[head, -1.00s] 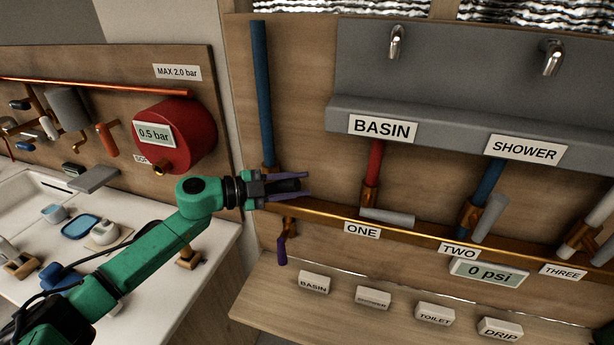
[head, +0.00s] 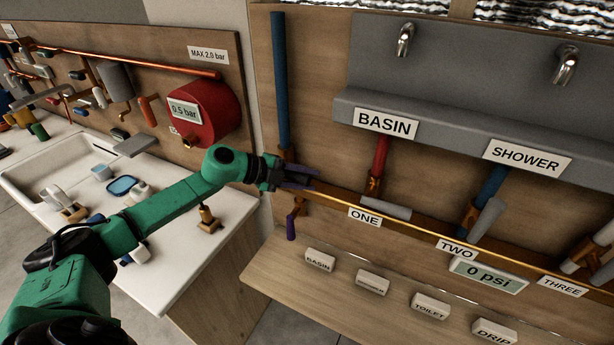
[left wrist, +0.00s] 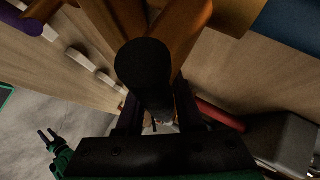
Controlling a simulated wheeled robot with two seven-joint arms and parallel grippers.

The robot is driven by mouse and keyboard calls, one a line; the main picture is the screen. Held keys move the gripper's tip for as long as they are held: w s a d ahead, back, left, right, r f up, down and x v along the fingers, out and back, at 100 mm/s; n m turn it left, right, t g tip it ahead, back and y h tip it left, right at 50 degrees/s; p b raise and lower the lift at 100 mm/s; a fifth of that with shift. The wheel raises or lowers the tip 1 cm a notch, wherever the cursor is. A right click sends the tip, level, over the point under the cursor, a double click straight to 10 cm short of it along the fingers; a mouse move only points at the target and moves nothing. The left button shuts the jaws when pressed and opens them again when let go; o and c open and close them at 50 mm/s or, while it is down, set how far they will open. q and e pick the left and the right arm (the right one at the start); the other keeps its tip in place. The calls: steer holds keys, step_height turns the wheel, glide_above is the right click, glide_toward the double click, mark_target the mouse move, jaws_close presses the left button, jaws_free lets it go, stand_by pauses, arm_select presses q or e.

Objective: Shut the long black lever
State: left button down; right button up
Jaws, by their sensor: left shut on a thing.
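The long black lever shows end-on in the left wrist view (left wrist: 145,70), lying between my left gripper's fingers. My left gripper (head: 304,181) is shut on it, at the foot of the tall blue pipe (head: 280,80), left of the ONE label. In the head view the gripper mostly hides the lever. Copper-coloured pipework lies just behind the lever in the left wrist view. My right gripper (left wrist: 46,133) shows small at the lower left of that view, its two fingers apart and empty, over the grey floor.
A purple-handled valve (head: 292,222) hangs below the left gripper. Grey levers (head: 386,207) sit along the copper pipe to the right. A red tank (head: 204,112) is on the left panel, above a white counter (head: 180,285). Several labelled blocks lie on the wooden ledge (head: 290,290).

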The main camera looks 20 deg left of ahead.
arm_select(q)
steer(key=shift+f, duration=0.2)
arm_select(e)
steer(key=shift+d, duration=0.1)
arm_select(q)
steer(key=c, duration=0.6)
jaws_free()
steer(key=shift+o, duration=0.2)
steer(key=shift+r, duration=0.1)
arm_select(e)
steer(key=shift+d, duration=0.25)
arm_select(q)
steer(key=shift+a, duration=0.1)
